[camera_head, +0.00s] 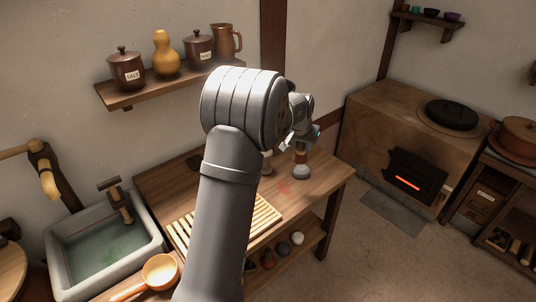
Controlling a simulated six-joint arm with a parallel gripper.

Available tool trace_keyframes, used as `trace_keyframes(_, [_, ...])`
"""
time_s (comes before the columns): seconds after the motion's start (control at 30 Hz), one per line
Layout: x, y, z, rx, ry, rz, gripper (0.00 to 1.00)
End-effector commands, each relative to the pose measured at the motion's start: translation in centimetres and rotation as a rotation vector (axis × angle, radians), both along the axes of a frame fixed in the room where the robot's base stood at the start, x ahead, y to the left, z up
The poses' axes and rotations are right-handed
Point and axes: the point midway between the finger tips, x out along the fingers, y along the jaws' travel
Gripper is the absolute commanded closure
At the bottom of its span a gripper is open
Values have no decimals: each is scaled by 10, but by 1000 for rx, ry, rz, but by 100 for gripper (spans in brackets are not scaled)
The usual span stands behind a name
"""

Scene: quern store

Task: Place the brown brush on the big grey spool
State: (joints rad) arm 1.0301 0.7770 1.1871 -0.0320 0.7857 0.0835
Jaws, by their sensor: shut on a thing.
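My gripper (301,146) is at the right end of the wooden worktop, pointing down and shut on the brown brush (301,158). Only a small reddish-brown part of the brush shows below the fingers. A grey rounded thing (301,173), which looks like the big grey spool, is directly under the brush. I cannot tell whether the brush touches it. A pale object (267,162) stands just left of it, partly hidden by my arm.
The worktop (325,185) has a slatted wooden rack (265,215) in front. A stone sink (70,270) and a ladle (160,270) are at the left. A wall shelf (125,97) holds jars and a jug. A stove (370,120) stands at the right.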

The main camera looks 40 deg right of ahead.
Motion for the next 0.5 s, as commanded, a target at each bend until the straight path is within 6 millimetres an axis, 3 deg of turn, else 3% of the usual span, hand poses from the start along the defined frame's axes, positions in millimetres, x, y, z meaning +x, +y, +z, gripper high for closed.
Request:
trace_keyframes(0.1, [32, -7, 22, -4, -1, 4, 93])
trace_keyframes(0.3, [62, -11, 44, -5, 1, -1, 93])
trace_keyframes(0.5, [86, -7, 37, -1, 3, 0, 93])
